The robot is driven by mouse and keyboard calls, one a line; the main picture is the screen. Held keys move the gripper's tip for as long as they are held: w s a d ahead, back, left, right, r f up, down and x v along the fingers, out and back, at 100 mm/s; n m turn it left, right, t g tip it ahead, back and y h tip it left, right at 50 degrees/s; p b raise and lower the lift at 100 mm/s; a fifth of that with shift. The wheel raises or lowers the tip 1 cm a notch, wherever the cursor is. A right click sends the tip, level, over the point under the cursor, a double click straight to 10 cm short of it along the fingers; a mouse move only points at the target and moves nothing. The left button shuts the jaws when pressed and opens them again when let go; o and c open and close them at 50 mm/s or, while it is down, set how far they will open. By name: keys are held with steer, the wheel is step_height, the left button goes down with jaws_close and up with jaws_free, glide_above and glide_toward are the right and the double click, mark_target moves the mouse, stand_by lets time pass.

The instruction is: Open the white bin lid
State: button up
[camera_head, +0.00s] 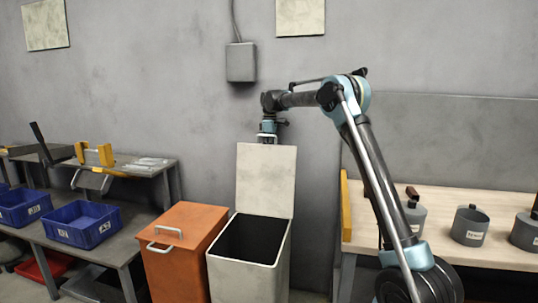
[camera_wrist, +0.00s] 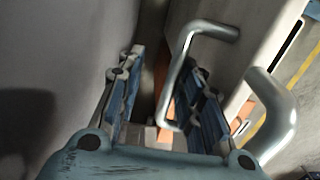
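The white bin (camera_head: 278,270) stands on the floor with its dark inside showing. Its lid (camera_head: 265,180) is raised, standing about upright at the back edge of the opening. My gripper (camera_head: 267,138) is at the lid's top edge, partly hidden behind it. In the wrist view, a grey metal handle (camera_wrist: 177,80) sticks out from the pale lid (camera_wrist: 245,55). My gripper's two blue fingers (camera_wrist: 163,65) are apart, with the handle's bar between them, closer to the right finger. Contact with that finger cannot be told.
An orange bin (camera_head: 180,250) with a closed lid stands close on the left. A wooden bench (camera_head: 480,255) with grey containers is on the right. A grey shelf with blue trays (camera_head: 82,228) is on the left. The wall is close behind the lid.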

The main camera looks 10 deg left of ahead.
step_height(320, 180, up, 11)
steer(key=shift+w+r, duration=0.2)
steer(key=shift+w, duration=0.2)
stand_by(0.4)
